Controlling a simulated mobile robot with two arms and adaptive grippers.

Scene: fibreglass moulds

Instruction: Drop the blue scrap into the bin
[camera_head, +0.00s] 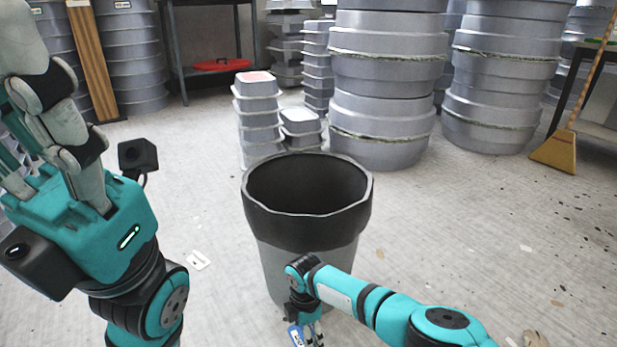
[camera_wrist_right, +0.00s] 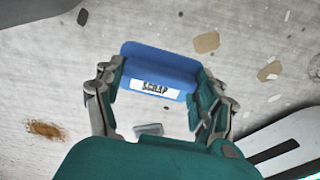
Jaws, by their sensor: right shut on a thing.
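The bin (camera_head: 301,229) stands on the floor in the middle of the head view, grey with a wide black rim and open top. Its dark inside shows no contents, though the bottom is hidden. My right gripper (camera_wrist_right: 160,72) is shut on the blue scrap (camera_wrist_right: 160,60), a blue block with a white "SCRAP" label. In the head view the scrap (camera_head: 296,336) shows partly at the bottom edge, below the rim, on the near side of the bin. My left gripper (camera_head: 50,125) is raised at the left, clear of the bin; its fingertips do not show clearly.
Tall stacks of grey moulds (camera_head: 383,100) stand behind the bin, with smaller stacks (camera_head: 258,118) closer to it. A yellow broom (camera_head: 556,150) stands at the right. The floor around the bin is mostly free, with flat debris (camera_head: 198,260).

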